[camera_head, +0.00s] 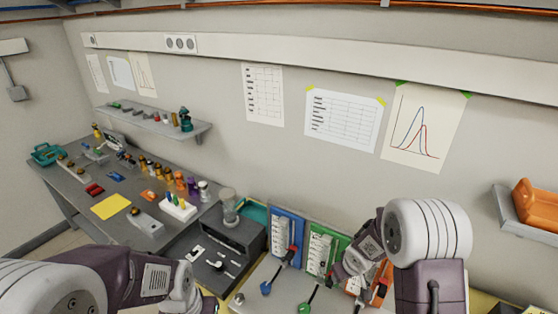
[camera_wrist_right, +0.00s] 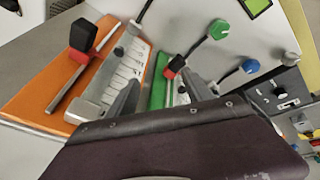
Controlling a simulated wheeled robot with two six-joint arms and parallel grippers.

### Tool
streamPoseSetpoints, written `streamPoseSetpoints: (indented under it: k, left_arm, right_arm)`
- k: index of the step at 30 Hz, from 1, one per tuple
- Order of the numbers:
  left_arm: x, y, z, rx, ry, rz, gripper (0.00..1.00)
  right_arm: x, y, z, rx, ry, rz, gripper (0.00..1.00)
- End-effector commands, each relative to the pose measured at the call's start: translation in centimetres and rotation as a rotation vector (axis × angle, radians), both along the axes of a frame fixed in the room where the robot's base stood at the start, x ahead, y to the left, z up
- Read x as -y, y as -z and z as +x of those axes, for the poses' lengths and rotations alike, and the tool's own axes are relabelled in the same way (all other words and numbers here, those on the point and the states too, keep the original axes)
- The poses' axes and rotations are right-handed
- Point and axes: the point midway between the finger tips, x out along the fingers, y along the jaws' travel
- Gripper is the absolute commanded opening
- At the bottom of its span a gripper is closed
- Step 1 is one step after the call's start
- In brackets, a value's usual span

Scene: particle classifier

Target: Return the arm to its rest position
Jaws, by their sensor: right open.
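My right arm (camera_head: 428,235) comes in from the right in the head view and reaches over the classifier panels. Its gripper (camera_head: 337,276) is low over the green-edged panel (camera_head: 318,248). In the right wrist view the two fingers of the gripper (camera_wrist_right: 163,88) stand apart with nothing held between them. A red and black lever knob (camera_wrist_right: 175,67) shows near the fingertips; I cannot tell whether they touch. My left arm (camera_head: 130,280) lies across the lower left of the head view, and its fingers are cut off by the bottom edge.
An orange panel (camera_wrist_right: 50,92) with a black-knobbed lever (camera_wrist_right: 83,36) is beside the right gripper. Green (camera_wrist_right: 219,30) and blue (camera_wrist_right: 250,66) knobs stand nearby. A blue panel (camera_head: 285,235), a dark box (camera_head: 238,232) and a cluttered bench (camera_head: 72,185) lie left.

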Motion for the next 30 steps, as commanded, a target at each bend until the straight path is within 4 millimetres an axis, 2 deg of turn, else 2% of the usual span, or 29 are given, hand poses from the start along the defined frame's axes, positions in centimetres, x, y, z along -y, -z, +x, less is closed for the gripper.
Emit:
streamPoseSetpoints:
  k: [1, 3, 5, 6, 8, 9, 13, 17, 30]
  left_arm:
    - [0.0, 4.1, 0.0, 0.0, 0.0, 0.0, 0.36]
    - [0.0, 6.4, 0.0, 0.0, 0.0, 0.0, 0.36]
    - [0.0, 7.9, 0.0, 0.0, 0.0, 0.0, 0.36]
    - [0.0, 8.6, 0.0, 0.0, 0.0, 0.0, 0.36]
    - [0.0, 9.0, 0.0, 0.0, 0.0, 0.0, 0.36]
    - [0.0, 8.6, 0.0, 0.0, 0.0, 0.0, 0.36]
    - [0.0, 8.0, 0.0, 0.001, 0.0, 0.0, 0.36]
    - [0.0, 8.0, 0.0, 0.001, 0.0, 0.0, 0.36]
    - [0.0, 8.0, 0.0, 0.0, 0.0, 0.0, 0.36]
  right_arm:
    - [-0.3, 1.0, -0.9, 0.031, 0.041, 0.008, 0.59]
    - [-0.6, 0.3, -3.1, 0.044, 0.113, 0.029, 0.59]
    - [-0.9, 0.0, -5.7, 0.034, 0.172, 0.052, 0.59]
    - [-1.2, 0.0, -7.6, 0.018, 0.21, 0.072, 0.59]
    - [-1.7, 0.1, -10.8, -0.03, 0.27, 0.105, 0.59]
    - [-2.0, 0.0, -12.8, -0.071, 0.3, 0.124, 0.59]
    - [-2.9, 0.9, -17.0, -0.202, 0.359, 0.156, 0.59]
    - [-3.4, 1.2, -18.5, -0.265, 0.356, 0.165, 0.59]
    - [-3.3, 1.2, -18.4, -0.261, 0.347, 0.161, 0.59]
